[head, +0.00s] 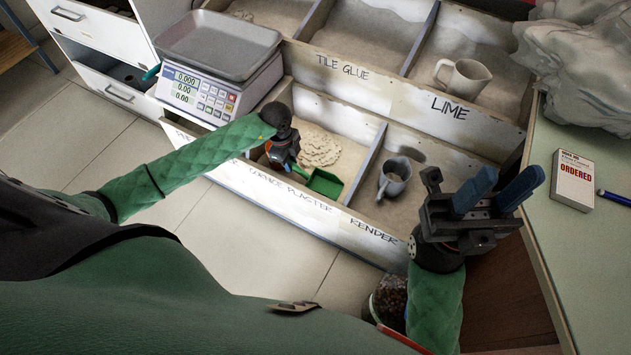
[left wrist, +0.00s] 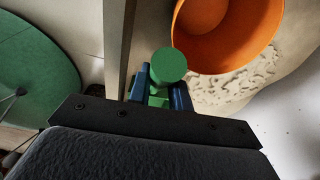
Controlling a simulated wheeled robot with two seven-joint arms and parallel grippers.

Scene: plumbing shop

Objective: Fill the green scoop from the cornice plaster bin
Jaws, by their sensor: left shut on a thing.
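My left gripper (head: 290,160) is inside this bin, shut on the handle of the green scoop (head: 325,183). The scoop's pan is in front of the heap, near the front wall; I see no plaster in it. In the left wrist view the round green handle end (left wrist: 170,65) sits between the blue fingers.
An orange round container (left wrist: 225,30) is close beside the scoop handle. A grey mug (head: 394,177) stands in the render bin, a pale jug (head: 463,78) in the lime bin. A scale (head: 215,75) stands left.

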